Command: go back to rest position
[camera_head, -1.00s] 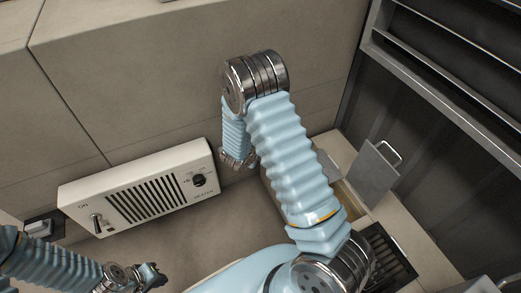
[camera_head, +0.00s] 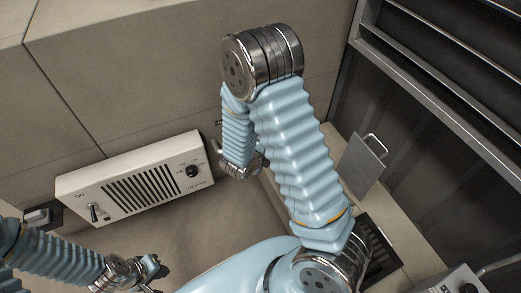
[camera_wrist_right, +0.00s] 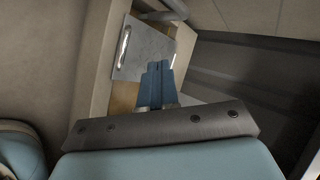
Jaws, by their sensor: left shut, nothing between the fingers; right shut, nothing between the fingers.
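My left gripper (camera_head: 152,271) is at the lower left of the head view, below the heater and apart from it. It is shut with nothing in it. My right arm is bent, with its elbow high in the middle of the head view and its forearm hanging down behind. My right gripper (camera_wrist_right: 158,78) shows in the right wrist view with its blue fingers together and nothing between them. In that view the fingers overlap a grey metal panel with a handle (camera_wrist_right: 143,50); I cannot tell how far away it is.
A white heater (camera_head: 135,183) with a lever and a knob stands by the tiled wall. A socket (camera_head: 38,217) is at its left. The handled panel (camera_head: 362,166) stands upright at right, near a dark grate (camera_head: 381,250) and dark shelving (camera_head: 400,115). Floor below the heater is clear.

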